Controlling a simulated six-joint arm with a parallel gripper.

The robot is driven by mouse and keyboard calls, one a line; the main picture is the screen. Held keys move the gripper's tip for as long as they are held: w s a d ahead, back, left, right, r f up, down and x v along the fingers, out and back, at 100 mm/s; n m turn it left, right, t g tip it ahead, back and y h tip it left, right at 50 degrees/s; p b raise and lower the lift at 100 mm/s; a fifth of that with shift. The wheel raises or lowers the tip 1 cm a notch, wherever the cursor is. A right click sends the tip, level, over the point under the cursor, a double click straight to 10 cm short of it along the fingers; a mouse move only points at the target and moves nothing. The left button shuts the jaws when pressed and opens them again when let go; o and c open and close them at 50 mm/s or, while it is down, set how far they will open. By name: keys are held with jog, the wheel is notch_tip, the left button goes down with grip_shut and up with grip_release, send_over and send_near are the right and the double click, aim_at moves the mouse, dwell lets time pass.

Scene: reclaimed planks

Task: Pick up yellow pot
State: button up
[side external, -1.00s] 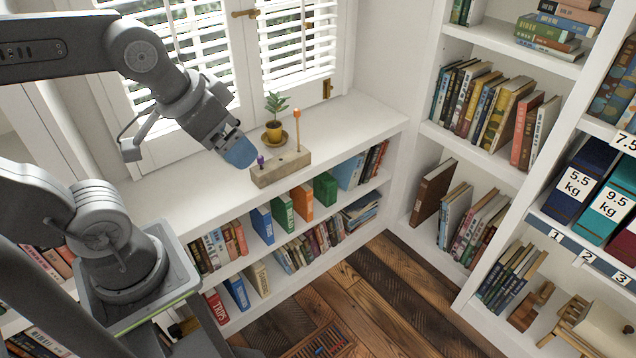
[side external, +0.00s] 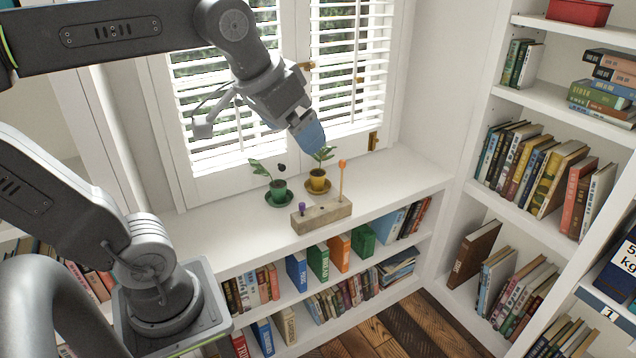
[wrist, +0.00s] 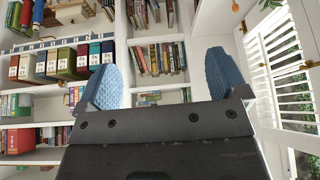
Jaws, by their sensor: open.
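The yellow pot (side external: 317,179) holds a small green plant and stands upright on a matching saucer on the white shelf top below the window. My gripper (side external: 318,146) is above it and a little to its left in the side view, with its blue fingers partly in front of the plant's leaves. In the wrist view my gripper (wrist: 163,80) has its two blue fingers spread wide with nothing between them. The pot does not show in the wrist view.
A green pot (side external: 278,190) with a plant stands just left of the yellow pot. A wooden block (side external: 321,216) with an orange-topped stick and a purple peg lies in front. The window shutters (side external: 350,70) rise behind. The shelf top is clear to the right.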

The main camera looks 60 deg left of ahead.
jog(key=w+a+r+n+y, duration=0.15)
jog(key=w+a+r, duration=0.25)
jog(key=w+a, duration=0.45)
jog(key=n+g+y, duration=0.2)
jog(key=n+y, duration=0.1)
jog(key=n, duration=0.5)
send_over(318, 174)
jog(key=s+d, duration=0.3)
notch_tip(318, 174, down, 43)
jog(key=shift+w+x, duration=0.2)
jog(key=shift+x, duration=1.3)
jog(key=shift+w+x, duration=0.15)
jog(key=shift+x, duration=1.35)
jog(key=shift+r, duration=0.1)
jog(key=shift+r, duration=0.1)
jog(key=c, duration=1.2)
